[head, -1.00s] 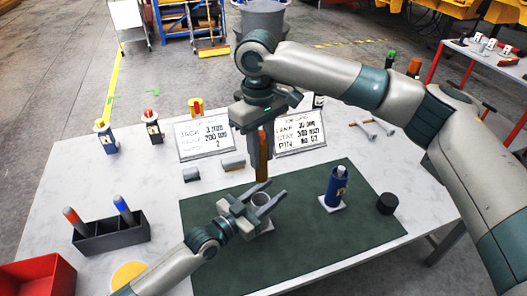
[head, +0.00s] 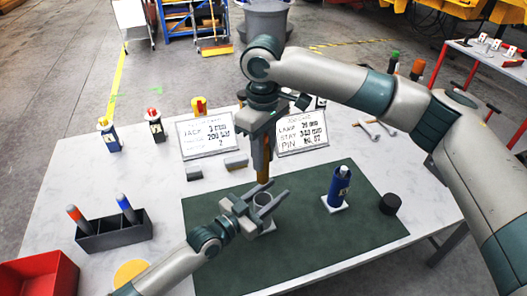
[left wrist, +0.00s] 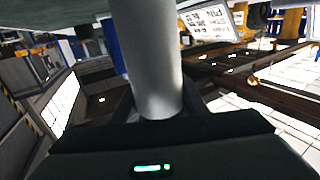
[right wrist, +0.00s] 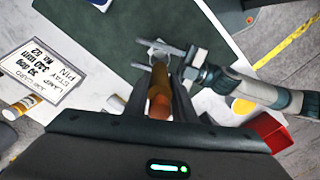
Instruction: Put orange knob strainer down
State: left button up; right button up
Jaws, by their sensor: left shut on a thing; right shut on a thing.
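The orange knob strainer (head: 264,171) is a long orange-brown piece, upright in the head view. My right gripper (head: 262,148) is shut on it and holds it above the grey cup. It also shows between the jaws in the right wrist view (right wrist: 160,92). My left gripper (head: 270,199) is shut on the grey cup (head: 263,200), low over the dark green mat (head: 220,265). In the left wrist view the cup is a grey cylinder (left wrist: 152,60) between the fingers. Whether the strainer's lower end enters the cup cannot be told.
A blue canister (head: 338,187) on a white square and a black cylinder (head: 389,204) stand to the right. A dark rack (head: 115,232) with orange-topped and blue-topped pieces, and a red bin (head: 38,277), are left. Two text boards (head: 207,138) (head: 302,132) stand behind. The mat's front is clear.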

notch_tip(320, 180, down, 13)
jog(key=shift+f, duration=0.15)
dwell(0.9)
jog(key=o, duration=1.1)
jog(key=shift+o, duration=0.2)
pick_arm(q)
jog(key=o, duration=1.5)
